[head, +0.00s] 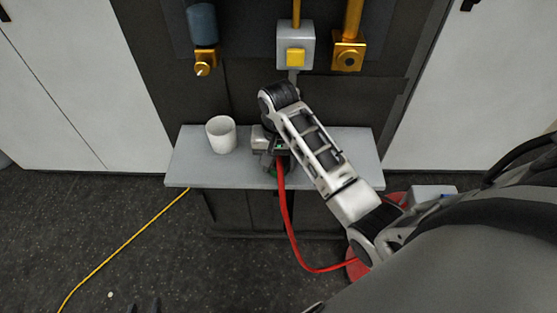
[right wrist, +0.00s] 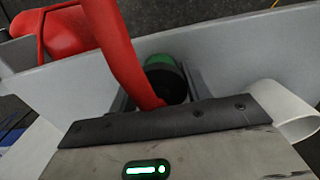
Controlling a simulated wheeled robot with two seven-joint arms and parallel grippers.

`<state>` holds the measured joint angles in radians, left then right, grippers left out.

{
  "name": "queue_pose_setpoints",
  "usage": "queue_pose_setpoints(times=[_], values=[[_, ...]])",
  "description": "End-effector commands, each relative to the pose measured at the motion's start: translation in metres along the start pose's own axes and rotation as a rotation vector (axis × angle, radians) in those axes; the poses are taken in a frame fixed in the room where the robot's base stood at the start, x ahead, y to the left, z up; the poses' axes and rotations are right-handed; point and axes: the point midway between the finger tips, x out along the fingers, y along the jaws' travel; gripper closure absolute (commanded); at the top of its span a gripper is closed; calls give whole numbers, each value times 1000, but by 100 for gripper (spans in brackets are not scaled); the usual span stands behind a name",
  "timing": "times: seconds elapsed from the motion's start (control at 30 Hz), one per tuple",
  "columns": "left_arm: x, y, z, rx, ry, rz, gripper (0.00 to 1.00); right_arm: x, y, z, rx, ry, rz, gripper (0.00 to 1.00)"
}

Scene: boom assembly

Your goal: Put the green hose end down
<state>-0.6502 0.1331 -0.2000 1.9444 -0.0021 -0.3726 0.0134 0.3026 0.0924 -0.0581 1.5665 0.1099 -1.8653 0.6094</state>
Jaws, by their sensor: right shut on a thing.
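The green hose end (right wrist: 160,66) has a dark ring and sits between the fingers of my right gripper (right wrist: 158,92) in the right wrist view. A red hose (right wrist: 117,45) runs from it. In the head view my right gripper (head: 276,150) is over the grey shelf (head: 345,145), mostly hidden by my arm; a bit of green shows there. It is shut on the hose end, low at the shelf; whether the end touches the shelf I cannot tell. Two small dark tips at the bottom edge of the head view look like my left gripper (head: 145,305).
A white cup (head: 221,134) stands on the shelf's left part. Above hang a blue cylinder with a brass fitting (head: 203,40), a grey box with a yellow button (head: 295,50) and a brass fitting (head: 349,52). A yellow cable (head: 125,243) crosses the floor. The shelf's right part is clear.

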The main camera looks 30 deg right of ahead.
Motion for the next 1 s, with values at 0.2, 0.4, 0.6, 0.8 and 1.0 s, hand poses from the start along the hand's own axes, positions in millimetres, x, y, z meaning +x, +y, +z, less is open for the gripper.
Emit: queue_pose_setpoints(times=[0.2, 0.4, 0.6, 0.8, 1.0], values=[[0, 0, 2, 0, -2, -1, 64, 0, 0, 0, 0, 2, -1, 88], [1, -1, 2, 1, -4, -2, 64, 2, 0, 0, 0, 2, -1, 30], [1, -1, 2, 1, -5, -3, 64, 2, 0, 0, 0, 1, -1, 30], [1, -2, 3, 1, -6, -4, 64, -7, -3, -1, -3, 4, -3, 30], [1, -2, 3, 1, -7, -4, 64, -41, -13, -1, -22, 7, -7, 30]])
